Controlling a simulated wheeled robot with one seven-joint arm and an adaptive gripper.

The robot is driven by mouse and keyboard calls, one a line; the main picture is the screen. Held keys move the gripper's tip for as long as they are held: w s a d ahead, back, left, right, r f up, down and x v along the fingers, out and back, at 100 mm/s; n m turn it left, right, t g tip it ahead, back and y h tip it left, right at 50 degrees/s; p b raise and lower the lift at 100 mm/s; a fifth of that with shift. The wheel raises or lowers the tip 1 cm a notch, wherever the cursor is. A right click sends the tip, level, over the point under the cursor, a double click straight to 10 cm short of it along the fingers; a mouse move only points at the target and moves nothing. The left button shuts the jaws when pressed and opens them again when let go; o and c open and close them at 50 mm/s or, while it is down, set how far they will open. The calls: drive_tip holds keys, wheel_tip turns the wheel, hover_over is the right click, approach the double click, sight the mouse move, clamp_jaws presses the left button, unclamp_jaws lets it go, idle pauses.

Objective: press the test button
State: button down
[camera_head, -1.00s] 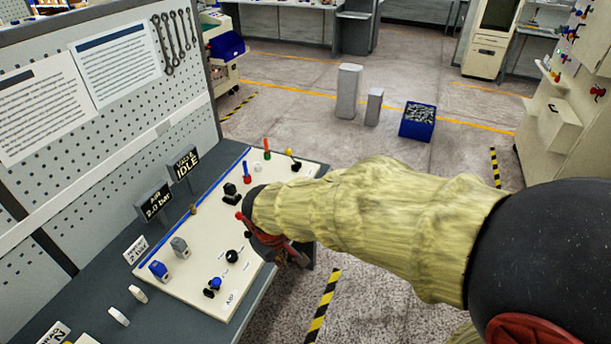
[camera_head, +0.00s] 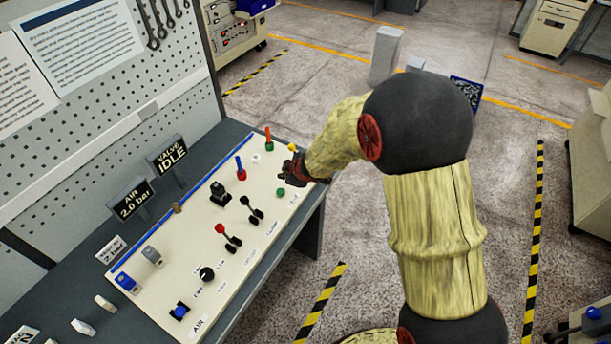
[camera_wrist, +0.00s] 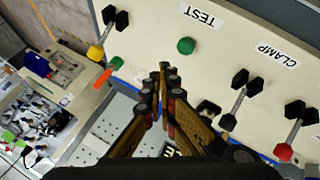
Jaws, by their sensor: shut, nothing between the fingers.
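The green test button (camera_head: 280,192) stands near the far right end of the cream panel (camera_head: 222,262). In the wrist view the same green button (camera_wrist: 186,46) shows below the TEST label (camera_wrist: 201,16). My gripper (camera_head: 291,172) is above the panel's far right end, just beyond the button in the head view. In the wrist view my gripper (camera_wrist: 164,68) has its narrow fingers together and empty, with the tips a little below and left of the button in the picture. I see a gap between tips and button; its depth is hard to judge.
A red-tipped lever (camera_head: 221,229) and a black lever (camera_head: 252,207) stand nearby on the panel. The CLAMP label (camera_wrist: 277,54) is right of the button. An orange peg (camera_wrist: 108,72) and a yellow-ended lever (camera_wrist: 96,52) are close left of my fingers. The VALVE sign (camera_head: 171,155) reads IDLE.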

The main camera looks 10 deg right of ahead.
drive_tip(key=shift+n+t+y, duration=0.3)
drive_tip(key=shift+n+y, duration=0.4)
drive_tip(key=shift+y, duration=0.2)
drive_tip(key=a+r, duration=0.1)
drive_tip(key=w+a+r, duration=0.1)
drive_tip(key=a, duration=0.1)
drive_tip(key=shift+w+r, duration=0.15)
drive_tip(key=shift+r, duration=0.15)
drive_tip(key=shift+f, duration=0.1)
drive_tip(key=b, duration=0.8)
hover_over(279, 192)
wheel_tip(279, 192, down, 7)
drive_tip(key=shift+f, duration=0.1)
drive_tip(key=shift+f+b, duration=0.5)
drive_tip(key=shift+f, duration=0.2)
drive_tip(key=shift+f, duration=0.4)
